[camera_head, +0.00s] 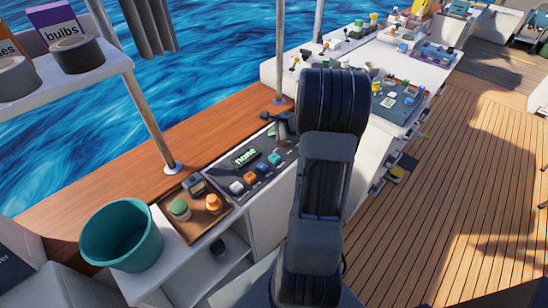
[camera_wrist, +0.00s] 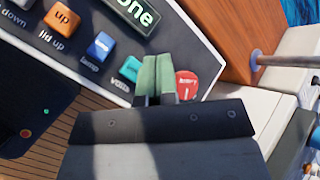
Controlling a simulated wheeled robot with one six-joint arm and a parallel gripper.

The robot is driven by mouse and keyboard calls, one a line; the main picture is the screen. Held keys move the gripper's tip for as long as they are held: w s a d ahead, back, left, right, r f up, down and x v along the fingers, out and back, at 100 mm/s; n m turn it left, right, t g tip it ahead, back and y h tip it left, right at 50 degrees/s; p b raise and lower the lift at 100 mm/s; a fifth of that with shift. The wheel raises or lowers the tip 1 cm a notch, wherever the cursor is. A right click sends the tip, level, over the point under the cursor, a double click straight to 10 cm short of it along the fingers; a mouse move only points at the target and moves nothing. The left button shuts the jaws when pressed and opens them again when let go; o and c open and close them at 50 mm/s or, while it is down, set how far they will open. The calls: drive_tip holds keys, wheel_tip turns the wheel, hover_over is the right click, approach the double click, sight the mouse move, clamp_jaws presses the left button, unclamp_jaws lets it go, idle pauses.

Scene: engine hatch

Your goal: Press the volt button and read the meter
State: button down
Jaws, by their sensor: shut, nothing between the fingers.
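The control panel (camera_head: 262,170) has a small display (camera_head: 246,157) reading "none"; part of the display also shows in the wrist view (camera_wrist: 135,12). The teal button (camera_wrist: 130,69) labelled "volts" is on the panel, and it also shows in the head view (camera_head: 274,158). My gripper (camera_wrist: 157,77) is shut and empty, its green-grey fingertips over the panel just right of the volts button and left of a red button (camera_wrist: 187,84). I cannot tell whether the tips touch the panel.
A blue lamp button (camera_wrist: 100,47) and an orange "lid up" button (camera_wrist: 62,19) sit left of the volts button. A brown tray (camera_head: 215,228) with small objects and a teal bucket (camera_head: 124,234) stand nearby. A metal post (camera_wrist: 290,60) rises beside the panel.

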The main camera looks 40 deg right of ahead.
drive_tip(key=b, duration=0.7)
approach(270, 156)
drive_tip(key=shift+w+a+f, duration=0.3)
drive_tip(key=shift+w+f, duration=0.15)
drive_tip(key=shift+w, duration=0.35)
drive_tip(key=shift+w+a+f, duration=0.3)
drive_tip(key=shift+w+f, duration=0.15)
drive_tip(key=shift+w, duration=0.4)
drive_tip(key=shift+w+a+f, duration=0.35)
drive_tip(key=shift+w+f, duration=0.1)
drive_tip(key=shift+w, duration=0.35)
drive_tip(key=shift+f, duration=0.15)
drive_tip(key=shift+f+b, duration=0.3)
drive_tip(key=shift+b, duration=0.15)
drive_tip(key=shift+f+b, duration=0.8)
drive_tip(key=shift+r, duration=0.1)
idle(0.6)
drive_tip(key=shift+r+p, duration=1)
drive_tip(key=shift+r, duration=0.2)
drive_tip(key=shift+r+p, duration=1.85)
drive_tip(key=shift+r, duration=0.65)
